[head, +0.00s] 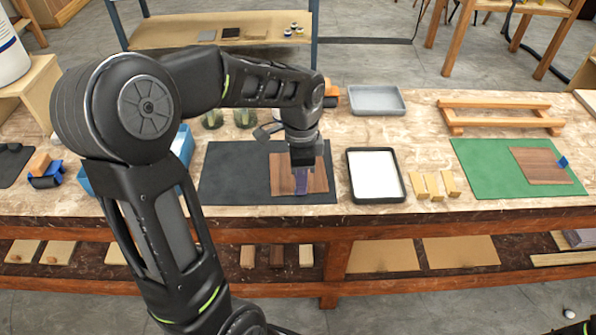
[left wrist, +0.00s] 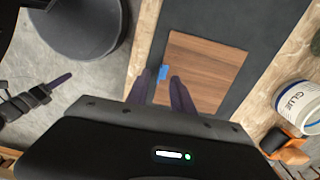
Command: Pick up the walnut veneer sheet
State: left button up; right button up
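A walnut veneer sheet (head: 317,172) lies flat on a black mat (head: 228,172) on the workbench. In the left wrist view, the sheet (left wrist: 205,65) has a blue tab (left wrist: 163,72) on its edge nearest the bench front. My left gripper (head: 301,184) is over the sheet's front part. In the left wrist view, its purple fingers (left wrist: 160,88) are apart, with the blue tab showing between them and nothing held. Whether the fingertips touch the sheet cannot be told. My right gripper (left wrist: 55,84) shows off the bench; its finger opening is unclear.
A second brown sheet (head: 541,165) with a blue tab lies on a green mat (head: 483,160). A black-rimmed white tray (head: 375,176), yellow blocks (head: 434,186), a grey tray (head: 377,100) and a wooden frame (head: 495,112) stand nearby. A glue tub (left wrist: 294,98) is beside the mat.

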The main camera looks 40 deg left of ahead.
pick_arm(q)
jog(key=shift+f, duration=1.45)
grip_shut()
dwell(0.6)
